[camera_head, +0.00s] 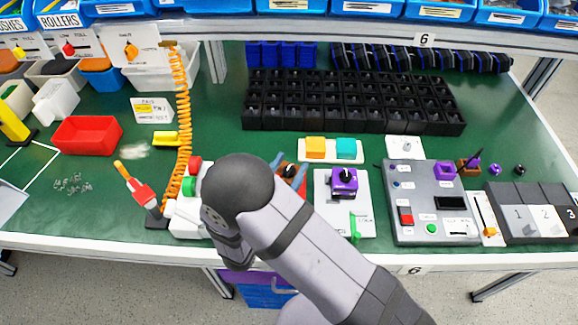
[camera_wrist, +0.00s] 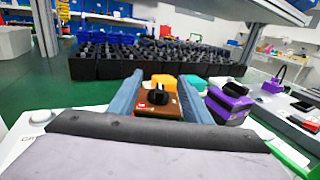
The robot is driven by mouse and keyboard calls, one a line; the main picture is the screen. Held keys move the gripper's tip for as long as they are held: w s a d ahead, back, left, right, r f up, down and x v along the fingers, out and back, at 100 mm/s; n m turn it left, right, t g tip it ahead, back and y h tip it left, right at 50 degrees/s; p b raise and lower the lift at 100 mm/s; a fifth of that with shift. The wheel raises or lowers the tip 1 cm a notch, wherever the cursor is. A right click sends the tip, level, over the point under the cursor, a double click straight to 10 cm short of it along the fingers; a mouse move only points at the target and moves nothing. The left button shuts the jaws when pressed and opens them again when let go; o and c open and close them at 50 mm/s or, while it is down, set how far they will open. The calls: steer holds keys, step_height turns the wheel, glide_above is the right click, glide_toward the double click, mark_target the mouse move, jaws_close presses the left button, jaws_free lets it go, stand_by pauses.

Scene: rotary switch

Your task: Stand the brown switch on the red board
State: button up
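The brown switch (camera_wrist: 160,106), a brown block with a black knob on top, sits upright between the two blue-grey fingers of my gripper (camera_wrist: 162,98) in the wrist view. The fingers lie along both its sides and appear to touch it. In the head view the brown switch (camera_head: 289,170) shows small between the fingertips of my gripper (camera_head: 287,166). The red board (camera_head: 302,188) shows just right of my wrist, mostly hidden by my arm. Whether the switch's underside touches the board is hidden.
Right of the red board, a purple switch (camera_head: 343,181) stands on a white board (camera_head: 325,214). Behind are orange and teal blocks on a white plate (camera_head: 332,158) and a black bin rack (camera_head: 350,100). A grey panel (camera_head: 428,185) stands right. An orange coiled cord (camera_head: 184,120) hangs left.

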steer(key=shift+r, duration=0.25)
steer(key=b+v, duration=0.1)
steer(key=v, duration=1.1)
steer(key=shift+f+b, duration=0.15)
steer(key=shift+b, duration=0.25)
